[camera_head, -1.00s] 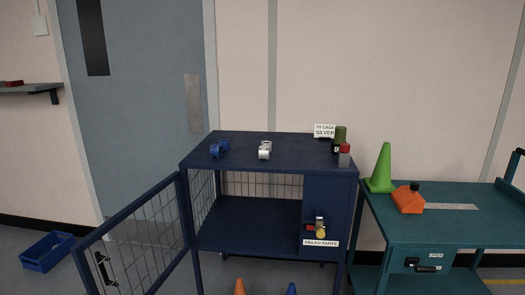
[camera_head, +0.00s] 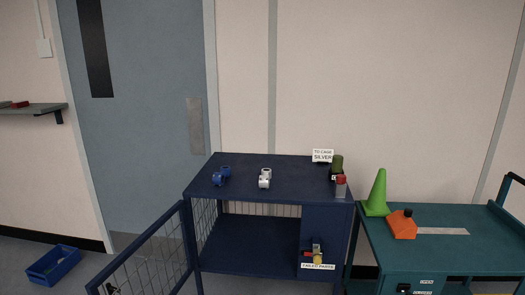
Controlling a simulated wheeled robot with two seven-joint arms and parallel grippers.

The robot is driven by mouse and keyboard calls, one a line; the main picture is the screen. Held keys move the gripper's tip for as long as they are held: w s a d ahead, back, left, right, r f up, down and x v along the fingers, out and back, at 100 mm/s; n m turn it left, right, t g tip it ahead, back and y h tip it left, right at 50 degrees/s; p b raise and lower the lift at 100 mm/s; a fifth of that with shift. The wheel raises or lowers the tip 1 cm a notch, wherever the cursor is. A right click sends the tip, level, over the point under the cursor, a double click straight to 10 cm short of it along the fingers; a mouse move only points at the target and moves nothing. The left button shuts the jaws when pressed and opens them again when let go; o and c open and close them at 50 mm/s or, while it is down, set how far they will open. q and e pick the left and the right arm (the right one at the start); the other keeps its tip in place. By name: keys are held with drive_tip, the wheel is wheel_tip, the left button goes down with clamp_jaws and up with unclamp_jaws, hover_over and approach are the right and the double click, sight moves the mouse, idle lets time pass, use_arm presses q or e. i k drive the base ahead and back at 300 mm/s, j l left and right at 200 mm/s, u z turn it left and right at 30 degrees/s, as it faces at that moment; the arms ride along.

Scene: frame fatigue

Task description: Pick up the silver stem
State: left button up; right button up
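The silver stem (camera_head: 265,178) lies on the top of the dark blue cabinet (camera_head: 243,194), near the middle. A blue stem (camera_head: 220,176) of similar shape lies to its left, apart from it. A small sign (camera_head: 322,157) reading "TO CAGE SILVER" stands at the back right of the cabinet top. Neither of my grippers is in view, and nothing touches the silver stem.
A dark green cylinder (camera_head: 337,164) and a red-capped grey item (camera_head: 341,186) stand at the cabinet top's right edge. The mesh door (camera_head: 152,255) stands open at left. A teal bench (camera_head: 445,247) with a green cone (camera_head: 376,193) and orange object (camera_head: 403,225) is at right.

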sight(267, 173)
drive_tip(key=k, duration=0.45)
drive_tip(key=k+j+z, duration=0.1)
drive_tip(key=z, duration=1.05)
drive_tip(key=j, duration=1.5)
drive_tip(key=k+j, duration=0.1)
drive_tip(key=j, duration=2.95)
drive_tip(key=l+z, duration=0.1)
drive_tip(key=z, duration=0.35)
drive_tip(key=l+z, duration=0.1)
drive_tip(key=z, duration=0.3)
drive_tip(key=i+z, duration=0.1)
drive_tip(key=z, duration=0.35)
drive_tip(key=i+l+z, duration=0.1)
drive_tip(key=z, duration=0.8)
drive_tip(key=i+l, duration=0.1)
drive_tip(key=i, duration=1.75)
